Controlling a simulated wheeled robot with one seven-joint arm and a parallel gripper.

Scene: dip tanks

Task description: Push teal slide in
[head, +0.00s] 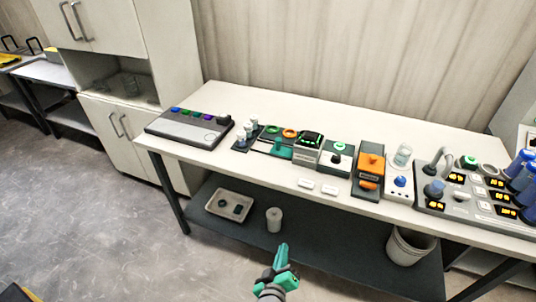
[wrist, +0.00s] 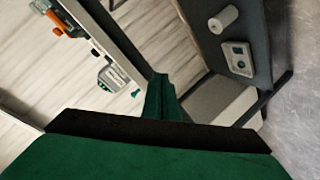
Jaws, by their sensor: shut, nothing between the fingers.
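The teal slide (head: 278,146) is a small teal block on a dark unit near the front of the white bench, left of the middle of the row of devices. A small teal piece beside the bench edge in the wrist view (wrist: 135,93) looks like the same slide. My gripper (head: 282,254) has green fingers and is shut and empty. In the head view it appears below the bench's front edge, well apart from the slide. In the wrist view its fingertips (wrist: 160,84) are together. How far the slide stands out cannot be told.
A grey button panel (head: 186,131) lies left of the slide. A grey unit with a green display (head: 307,148) and an orange-knobbed unit (head: 368,176) stand right. The bench front edge lies between gripper and devices. A tray (head: 229,206) and canister (head: 274,219) sit on the lower shelf.

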